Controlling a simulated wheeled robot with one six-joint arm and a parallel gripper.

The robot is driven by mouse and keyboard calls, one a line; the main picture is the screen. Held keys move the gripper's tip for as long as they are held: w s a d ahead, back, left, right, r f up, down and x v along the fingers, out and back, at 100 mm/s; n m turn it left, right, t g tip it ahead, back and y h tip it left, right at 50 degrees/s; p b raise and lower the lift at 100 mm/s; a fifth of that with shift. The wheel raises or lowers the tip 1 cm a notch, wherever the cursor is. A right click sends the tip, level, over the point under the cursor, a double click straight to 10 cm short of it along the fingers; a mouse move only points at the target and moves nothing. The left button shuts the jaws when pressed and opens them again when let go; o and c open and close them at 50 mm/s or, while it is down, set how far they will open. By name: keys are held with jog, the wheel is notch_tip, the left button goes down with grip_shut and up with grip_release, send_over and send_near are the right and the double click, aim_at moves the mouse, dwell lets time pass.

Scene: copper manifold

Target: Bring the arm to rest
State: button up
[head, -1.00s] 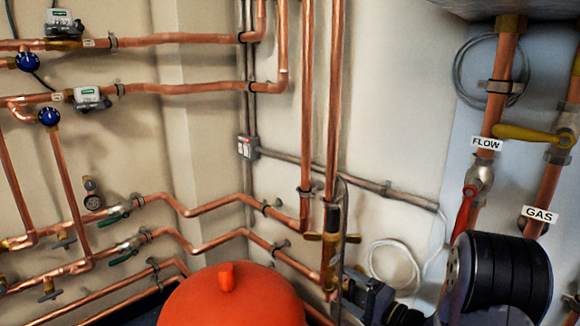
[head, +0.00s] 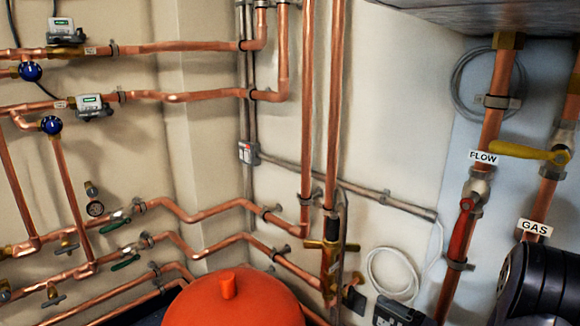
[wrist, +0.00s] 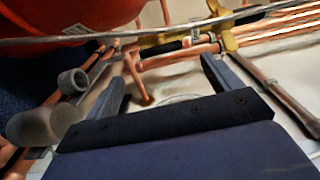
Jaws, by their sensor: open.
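My gripper (wrist: 165,95) shows in the wrist view with its two dark fingers spread apart and nothing between them. Beyond the fingers are copper pipes and a pale wall. In the head view, dark parts of my arm (head: 540,280) show at the lower right edge. The fingers cannot be made out clearly in the head view.
An orange-red rounded vessel (head: 240,300) stands at the bottom centre; a red surface (wrist: 60,20) fills the wrist view's upper left. Copper pipes, including the FLOW pipe (head: 495,105) with its red-handled valve (head: 462,228), and a yellow lever (head: 520,151) line the walls.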

aim_at(353, 299)
jog(key=b+x, duration=0.3)
jog(key=x, duration=0.7)
jog(key=shift+s+f, duration=0.1)
jog(key=shift+f, duration=0.05)
jog(key=shift+m, duration=0.3)
jog(key=m+p, duration=0.2)
jog(key=shift+r+m, duration=0.35)
jog(key=shift+m, duration=0.05)
jog(key=m+p, duration=0.4)
jog(key=p, duration=0.2)
jog(key=shift+r+m, duration=0.1)
jog(key=shift+m, duration=0.3)
jog(key=m+p, duration=0.5)
jog(key=p, duration=0.2)
jog(key=shift+m, duration=0.3)
jog(key=m+p, duration=0.2)
jog(key=p, duration=0.1)
jog(key=shift+m, duration=0.4)
jog(key=shift+m+p, duration=0.65)
jog(key=shift+m, duration=0.15)
jog(key=shift+f, duration=0.25)
